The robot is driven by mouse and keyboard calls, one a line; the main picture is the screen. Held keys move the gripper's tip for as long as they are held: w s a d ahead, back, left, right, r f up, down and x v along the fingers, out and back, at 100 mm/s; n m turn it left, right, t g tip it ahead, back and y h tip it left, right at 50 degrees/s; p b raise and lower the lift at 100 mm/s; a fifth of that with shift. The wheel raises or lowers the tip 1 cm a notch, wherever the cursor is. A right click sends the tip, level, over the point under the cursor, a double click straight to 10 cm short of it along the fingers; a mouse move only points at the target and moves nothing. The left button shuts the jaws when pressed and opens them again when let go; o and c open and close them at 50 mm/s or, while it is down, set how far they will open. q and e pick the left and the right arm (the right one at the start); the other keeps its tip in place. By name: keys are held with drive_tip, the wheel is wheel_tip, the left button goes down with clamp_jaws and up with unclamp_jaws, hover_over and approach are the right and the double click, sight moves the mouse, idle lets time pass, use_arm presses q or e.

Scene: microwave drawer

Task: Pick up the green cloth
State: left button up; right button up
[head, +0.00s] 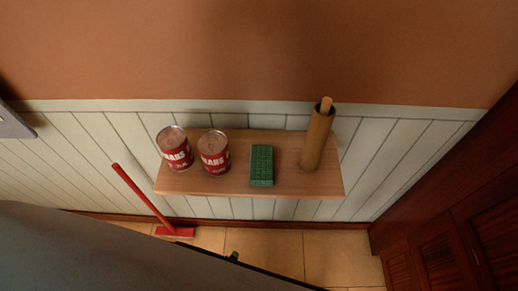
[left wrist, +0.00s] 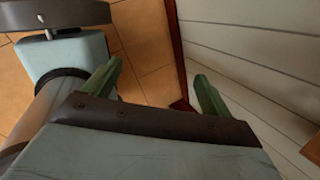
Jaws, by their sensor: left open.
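In the head view only a small green tip, likely of this gripper, shows at the bottom, below the shelf and apart from the cloth. The rest is hidden behind a large grey shape, likely part of me. My right gripper is not in view.
Two red-labelled cans (head: 174,149) (head: 214,152) stand left of the cloth. A brown cylinder (head: 316,140) with a stick in it stands to its right. A red long-handled tool (head: 148,201) leans below left. A dark wooden cabinet (head: 450,215) stands at right.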

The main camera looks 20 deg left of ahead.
use_arm(q)
drive_tip(key=w+d+r+m+t+p, duration=0.2)
drive_tip(key=w+d+r+m, duration=0.15)
drive_tip(key=r, duration=0.45)
drive_tip(key=w+d+r+m+t+p, duration=0.15)
drive_tip(key=w+r+m, duration=0.25)
drive_tip(key=r, duration=0.4)
drive_tip(key=m+t+y+p, duration=0.2)
drive_tip(key=m+t, duration=0.3)
approach(262, 172)
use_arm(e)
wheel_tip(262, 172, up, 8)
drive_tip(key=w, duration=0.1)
use_arm(q)
drive_tip(key=shift+y, duration=0.3)
drive_tip(key=b+x, duration=0.4)
drive_tip(key=x, duration=0.2)
drive_tip(key=shift+w+d+r, duration=0.15)
drive_tip(key=shift+w, duration=0.3)
drive_tip(key=b+x, duration=0.2)
drive_tip(key=f+b+x, duration=0.1)
drive_tip(key=b+x, duration=0.1)
drive_tip(key=shift+w+a+b, duration=0.2)
drive_tip(key=shift+w+b, duration=0.15)
drive_tip(key=shift+b, duration=0.1)
drive_tip(key=shift+g, duration=0.25)
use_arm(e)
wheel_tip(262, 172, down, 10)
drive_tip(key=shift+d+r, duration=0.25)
